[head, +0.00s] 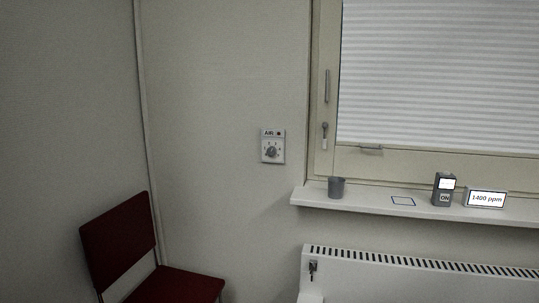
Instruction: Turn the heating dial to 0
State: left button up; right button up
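A wall dial (272,151) with a round grey knob sits on a white plate labelled "AIR", left of the window. Numbers ring the knob, but they are too small to read, and so is its setting. No dial marked as heating can be made out. A white radiator (420,284) with a slotted top stands under the sill. A small dark fitting (312,267) is at its upper left; I cannot tell whether it is a dial. Neither of my grippers is in view.
A dark red chair (120,240) stands at the left. The window (430,80) has its blind down.

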aim_at(271, 150)
jog(key=i+l, duration=0.2)
jog(key=i, duration=0.3)
jog(key=i+l, duration=0.15)
jog(key=i, duration=0.35)
